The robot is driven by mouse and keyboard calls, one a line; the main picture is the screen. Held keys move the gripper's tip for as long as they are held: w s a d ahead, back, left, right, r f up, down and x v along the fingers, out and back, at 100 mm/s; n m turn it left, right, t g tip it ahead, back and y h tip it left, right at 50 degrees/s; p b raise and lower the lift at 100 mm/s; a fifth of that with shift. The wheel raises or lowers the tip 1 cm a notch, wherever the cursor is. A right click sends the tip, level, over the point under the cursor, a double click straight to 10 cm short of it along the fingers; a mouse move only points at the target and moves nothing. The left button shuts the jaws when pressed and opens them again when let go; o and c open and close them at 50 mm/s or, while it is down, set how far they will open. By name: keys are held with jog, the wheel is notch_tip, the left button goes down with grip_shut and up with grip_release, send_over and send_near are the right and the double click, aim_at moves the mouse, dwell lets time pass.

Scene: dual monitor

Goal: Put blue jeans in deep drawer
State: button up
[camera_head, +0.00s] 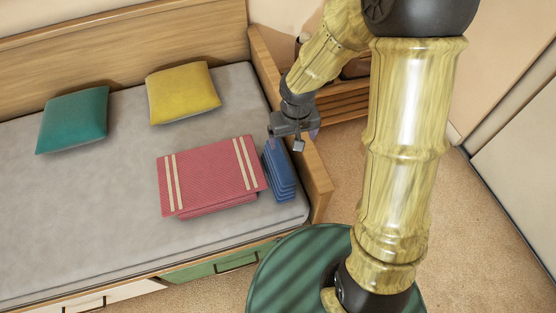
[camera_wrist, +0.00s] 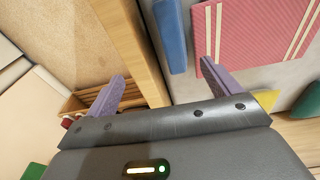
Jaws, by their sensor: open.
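The blue jeans (camera_head: 280,172) lie as a folded stack on the bed, between the red striped cloth and the wooden end board. They also show in the wrist view (camera_wrist: 170,36), at the top, ahead of and between my fingers. My gripper (camera_head: 299,143) is open and empty, above the end board just behind the jeans. Its two purple fingers stand wide apart in the wrist view (camera_wrist: 163,70). Under the bed are a green drawer front (camera_head: 222,261) and a cream drawer front (camera_head: 105,296), both apparently shut. I cannot tell which is the deep one.
The folded red cloth (camera_head: 211,174) lies close beside the jeans. A yellow pillow (camera_head: 182,92) and a teal pillow (camera_head: 73,121) lie farther back on the bed. The wooden end board (camera_head: 317,184) rises beside the jeans. A slatted wooden unit (camera_head: 345,104) stands beyond it. Carpet at right is clear.

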jog(key=shift+n, duration=0.3)
jog(key=a, duration=0.2)
jog(key=w+a+p, duration=0.1)
jog(key=shift+w+a, duration=0.2)
jog(key=shift+a, duration=0.2)
jog(key=b, duration=0.4)
send_near(277, 160)
jog(key=f, duration=0.3)
jog(key=w+f, duration=0.1)
jog(key=f, duration=0.1)
jog(key=shift+f, duration=0.15)
jog(key=shift+w+f+b, duration=0.1)
jog(key=shift+f+b, duration=0.45)
jog(key=shift+f, duration=0.75)
jog(key=shift+w+f+b, duration=0.15)
jog(key=shift+f+b, duration=0.4)
jog(key=shift+f, duration=0.75)
